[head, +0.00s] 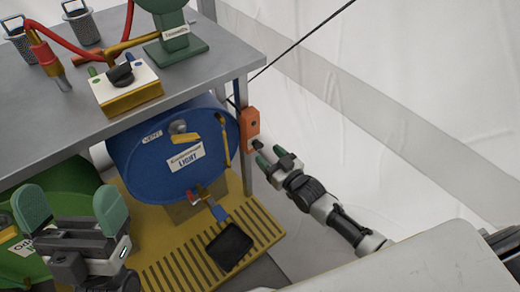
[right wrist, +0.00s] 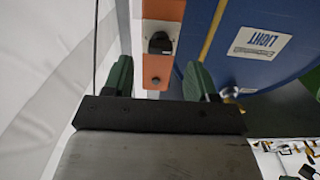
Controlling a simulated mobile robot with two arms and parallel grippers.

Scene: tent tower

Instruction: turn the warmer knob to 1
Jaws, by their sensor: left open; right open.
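An orange box (head: 250,122) is fixed to the table leg, with a black knob (head: 257,144) low on its face. In the right wrist view the orange box (right wrist: 160,10) shows above the gripper, and its black knob (right wrist: 159,43) sits just beyond the fingertips. My right gripper (head: 271,157) is open, its green fingers spread to either side of the knob's line, apart from it as far as I can tell. I cannot read any scale on the box. My left gripper (head: 71,207) is open and empty at the lower left, far from the box.
A blue drum (head: 150,165) labelled LIGHT lies beside the box on a yellow slatted platform (head: 175,265). A green drum (head: 70,180) is behind my left gripper. The grey table (head: 205,75) carries a yellow-white switch box (head: 125,93) with another black knob. White fabric walls stand at right.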

